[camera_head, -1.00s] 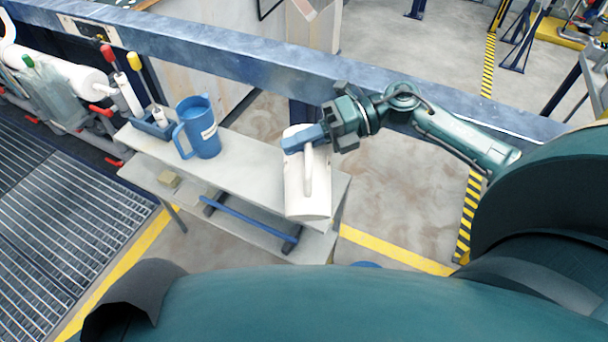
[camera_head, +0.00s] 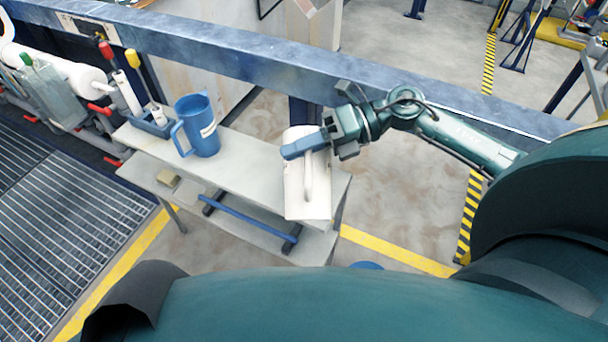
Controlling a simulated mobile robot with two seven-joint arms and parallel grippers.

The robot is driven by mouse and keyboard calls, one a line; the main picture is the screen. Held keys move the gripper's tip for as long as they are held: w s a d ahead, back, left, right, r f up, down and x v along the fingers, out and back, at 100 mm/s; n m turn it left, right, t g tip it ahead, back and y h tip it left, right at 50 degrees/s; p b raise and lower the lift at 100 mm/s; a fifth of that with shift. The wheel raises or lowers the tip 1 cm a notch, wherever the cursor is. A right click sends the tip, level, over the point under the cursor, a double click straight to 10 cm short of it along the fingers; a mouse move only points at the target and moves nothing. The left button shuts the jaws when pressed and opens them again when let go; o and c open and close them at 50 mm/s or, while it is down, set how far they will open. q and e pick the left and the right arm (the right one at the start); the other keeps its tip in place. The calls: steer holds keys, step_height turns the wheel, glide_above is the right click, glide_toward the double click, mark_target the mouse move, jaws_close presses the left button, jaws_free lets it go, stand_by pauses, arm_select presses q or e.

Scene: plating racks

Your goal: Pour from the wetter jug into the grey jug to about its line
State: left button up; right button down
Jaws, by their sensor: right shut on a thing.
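A pale, off-white jug (camera_head: 294,190) is at the right end of the bench, its handle facing me. My right gripper (camera_head: 306,145) comes in from the right and is shut on this jug near its top. I cannot tell whether the jug's base touches the bench. A blue jug (camera_head: 206,137) with a pale mark on its side stands upright on the bench to the left, apart from the gripper. The liquid and any fill line are not clear. No plainly grey jug shows. My left gripper is not in view.
The narrow grey bench (camera_head: 240,167) has clear top between the jugs. A blue holder (camera_head: 152,124) with red- and yellow-topped tools stands at its left end. A long blue rail (camera_head: 230,60) runs behind. A floor grating (camera_head: 60,230) lies at left.

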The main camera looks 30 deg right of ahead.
mark_target(311, 171)
steer(key=shift+s+a+f+n+t+h+b, duration=0.15)
steer(key=shift+s+a+f+n+t+b, duration=0.1)
steer(key=shift+s+f+n+b, duration=0.15)
steer(key=shift+s+a+f+n+t+h+b, duration=0.15)
steer(key=shift+s+f+n+t+b, duration=0.1)
steer(key=shift+s+f+n+b, duration=0.15)
steer(key=shift+s+f+b, duration=0.15)
steer(key=shift+f+b, duration=0.15)
steer(key=shift+f, duration=0.05)
steer(key=shift+s+a+f+n+t+h+b, duration=0.15)
steer(key=shift+s+f+n+t+h+b, duration=0.15)
steer(key=shift+n, duration=0.25)
steer(key=shift+s+a+f+n+t+h+b, duration=0.15)
steer(key=shift+s+n+t+b, duration=0.15)
steer(key=shift+n, duration=0.25)
steer(key=shift+r, duration=0.15)
steer(key=shift+s+a+r+n+t+h+p, duration=0.1)
steer(key=shift+r+n+t+h+p, duration=0.15)
steer(key=shift+r+n, duration=0.45)
steer(key=shift+s+a+r+n+t+h+p, duration=0.1)
steer(key=shift+r+n+t+h+p, duration=0.1)
steer(key=shift+r+n+t, duration=0.4)
steer(key=shift+d+r+g, duration=0.1)
steer(key=shift+r+g, duration=0.05)
steer(key=shift+g, duration=0.1)
